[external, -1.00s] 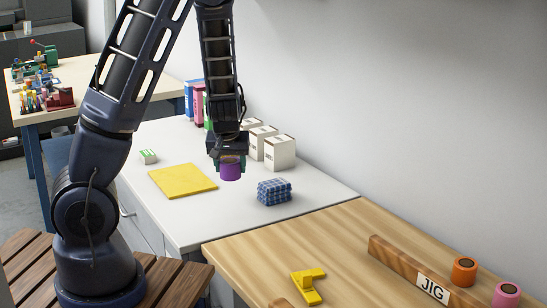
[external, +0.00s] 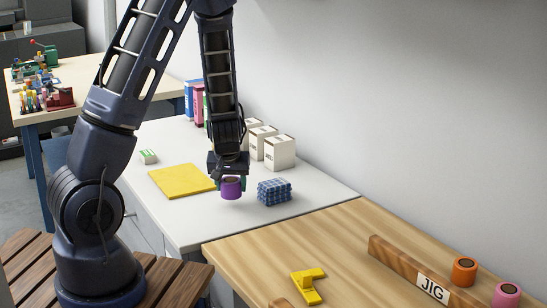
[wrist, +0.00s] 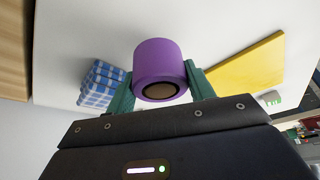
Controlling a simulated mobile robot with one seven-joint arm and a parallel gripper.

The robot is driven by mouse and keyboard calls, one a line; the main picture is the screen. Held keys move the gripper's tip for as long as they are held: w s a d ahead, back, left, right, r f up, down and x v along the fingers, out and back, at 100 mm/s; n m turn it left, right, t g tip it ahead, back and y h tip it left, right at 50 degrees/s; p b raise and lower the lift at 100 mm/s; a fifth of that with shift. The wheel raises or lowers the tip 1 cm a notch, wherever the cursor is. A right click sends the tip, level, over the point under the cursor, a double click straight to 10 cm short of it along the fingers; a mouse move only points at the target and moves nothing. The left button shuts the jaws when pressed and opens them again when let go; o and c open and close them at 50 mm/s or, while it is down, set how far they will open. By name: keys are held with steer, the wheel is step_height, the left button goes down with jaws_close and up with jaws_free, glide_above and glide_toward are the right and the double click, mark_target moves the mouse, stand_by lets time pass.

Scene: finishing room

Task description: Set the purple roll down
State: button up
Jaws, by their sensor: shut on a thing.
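The purple roll (external: 231,189) is upright between the jaws of my gripper (external: 231,181), low over the white counter (external: 205,229). It sits between a yellow mat and a folded blue checked cloth. In the wrist view the purple roll (wrist: 161,62) shows its dark-ringed end toward the camera, with the green fingers of my gripper (wrist: 160,88) shut on its sides. I cannot tell whether its underside touches the counter.
The yellow mat (external: 181,181) lies left of the roll and the checked cloth (external: 274,192) lies close on its right. White boxes (external: 279,153) stand behind. An orange roll (external: 464,270) and a pink roll (external: 506,296) are by the jig on the wooden bench. The counter's front is clear.

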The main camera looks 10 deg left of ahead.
mark_target(231, 194)
steer(key=shift+f, duration=1.7)
steer(key=o, duration=1)
steer(key=shift+f, duration=0.1)
steer(key=v, duration=1.2)
steer(key=shift+w, duration=0.1)
